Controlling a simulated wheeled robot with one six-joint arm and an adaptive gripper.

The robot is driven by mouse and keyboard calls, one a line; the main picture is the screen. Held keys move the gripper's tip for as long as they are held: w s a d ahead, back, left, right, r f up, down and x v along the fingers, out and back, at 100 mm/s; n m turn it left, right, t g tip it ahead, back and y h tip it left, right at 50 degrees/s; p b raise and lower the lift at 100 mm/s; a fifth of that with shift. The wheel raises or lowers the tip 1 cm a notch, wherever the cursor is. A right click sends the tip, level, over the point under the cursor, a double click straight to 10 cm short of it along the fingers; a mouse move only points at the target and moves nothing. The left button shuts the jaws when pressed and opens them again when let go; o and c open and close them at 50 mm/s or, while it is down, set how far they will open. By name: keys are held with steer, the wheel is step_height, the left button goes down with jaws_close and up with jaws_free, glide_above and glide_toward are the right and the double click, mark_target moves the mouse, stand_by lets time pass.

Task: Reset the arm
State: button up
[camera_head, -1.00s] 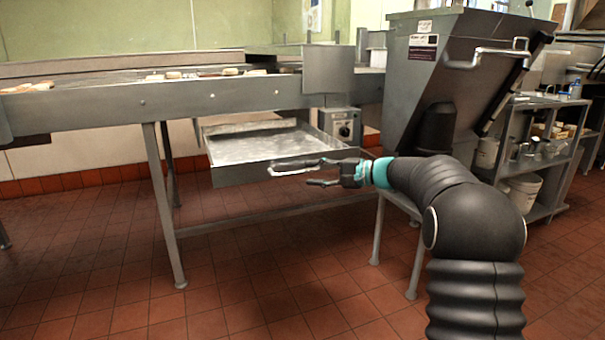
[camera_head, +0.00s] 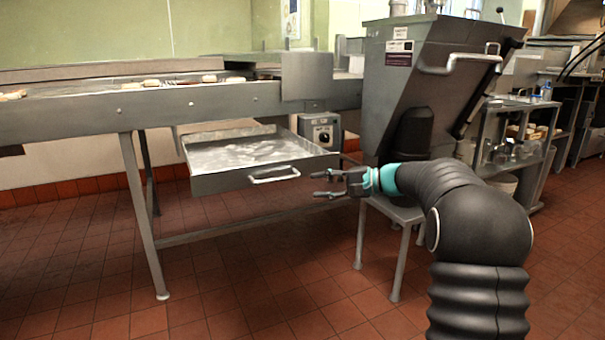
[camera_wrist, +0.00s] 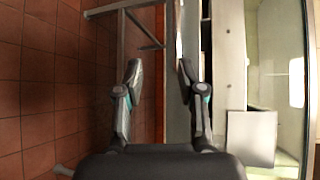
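My gripper (camera_head: 325,184) is at the end of my black arm, in the middle of the head view. Its two fingers are apart with nothing between them; the wrist view shows the open fingers (camera_wrist: 160,72) too. A metal drawer tray (camera_head: 202,184) with a white, glaze-like coating inside sits pulled out under the conveyor. Its silver handle (camera_head: 274,175) is free, a little to the left of my fingertips. The gripper looks clear of the handle.
A long metal conveyor (camera_head: 90,115) with several donuts on top runs to the left. A big grey hopper (camera_head: 400,80) stands behind my arm. A small metal stand (camera_head: 397,212) is just below my gripper. A shelf rack (camera_head: 520,145) stands at right. Red tiled floor is open in front.

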step_height(320, 180, down, 7)
steer(key=s+g+h, duration=0.1)
steer(key=s+h, duration=0.1)
steer(key=s+d+f+g+h+p, duration=0.15)
steer(key=s+f+h, duration=0.35)
steer(key=s, duration=0.7)
steer(key=s+d+r+n+h+p, duration=0.2)
steer(key=s+h, duration=0.1)
steer(key=s, duration=0.8)
steer(key=s+d+r+n+h+p, duration=0.2)
steer(key=s+r+n+h+p, duration=0.1)
steer(key=s, duration=0.9)
steer(key=s+r+n+t+h+p, duration=0.1)
steer(key=s+r+t+p, duration=0.1)
steer(key=s+r, duration=0.4)
steer(key=shift+s+a+r+n+p, duration=0.15)
steer(key=shift+s+a+n+p, duration=0.15)
steer(key=shift+s+p, duration=0.2)
